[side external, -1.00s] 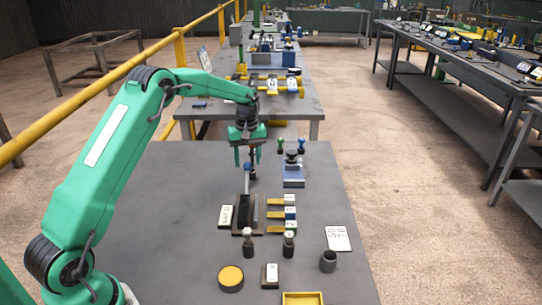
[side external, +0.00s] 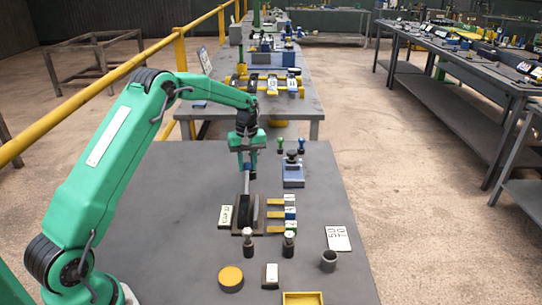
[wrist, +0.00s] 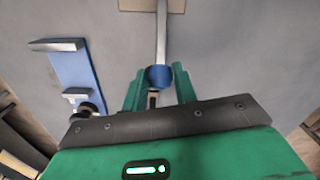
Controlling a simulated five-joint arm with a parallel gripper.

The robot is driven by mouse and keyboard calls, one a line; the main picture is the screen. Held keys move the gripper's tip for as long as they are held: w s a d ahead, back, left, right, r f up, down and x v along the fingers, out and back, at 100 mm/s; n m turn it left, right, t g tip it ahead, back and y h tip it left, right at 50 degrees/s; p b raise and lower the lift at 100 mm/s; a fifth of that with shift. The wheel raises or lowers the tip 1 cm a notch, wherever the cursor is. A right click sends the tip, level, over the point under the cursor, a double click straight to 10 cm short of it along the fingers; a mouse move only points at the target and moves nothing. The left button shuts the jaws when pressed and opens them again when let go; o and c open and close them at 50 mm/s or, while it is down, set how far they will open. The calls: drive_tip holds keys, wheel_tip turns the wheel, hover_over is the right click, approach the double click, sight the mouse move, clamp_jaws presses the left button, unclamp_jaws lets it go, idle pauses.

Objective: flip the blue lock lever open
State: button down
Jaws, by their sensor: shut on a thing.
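The blue lock lever shows in the wrist view as a grey bar with a round blue knob (wrist: 160,77) at its near end. My gripper (side external: 247,166) points down over the lever. In the wrist view my gripper's (wrist: 160,82) two green fingers are shut on the blue knob, one on each side.
A blue fixture with a dark knob (side external: 292,178) stands close to the right, with green and blue pegs behind it. Several yellow tabs with cards (side external: 277,214) lie right of the dark block. The table's left side is clear.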

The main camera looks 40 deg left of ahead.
sight(247, 174)
drive_tip(key=shift+s+d+r, duration=0.1)
drive_tip(key=shift+r, duration=0.1)
drive_tip(key=shift+s+d+r, duration=0.7)
drive_tip(key=shift+d+r, duration=0.05)
drive_tip(key=shift+s+d+r, duration=0.3)
drive_tip(key=shift+s+d, duration=0.3)
drive_tip(key=shift+s+d+r, duration=0.25)
drive_tip(key=shift+s+d, duration=1.2)
drive_tip(key=shift+s, duration=0.1)
drive_tip(key=c, duration=2.1)
unclamp_jaws()
drive_tip(key=shift+s, duration=0.1)
drive_tip(key=o, duration=1)
drive_tip(key=shift+r, duration=0.1)
drive_tip(key=shift+r, duration=0.15)
wheel_tip(247, 174, up, 8)
drive_tip(key=shift+w+f, duration=0.2)
drive_tip(key=shift+w, duration=0.05)
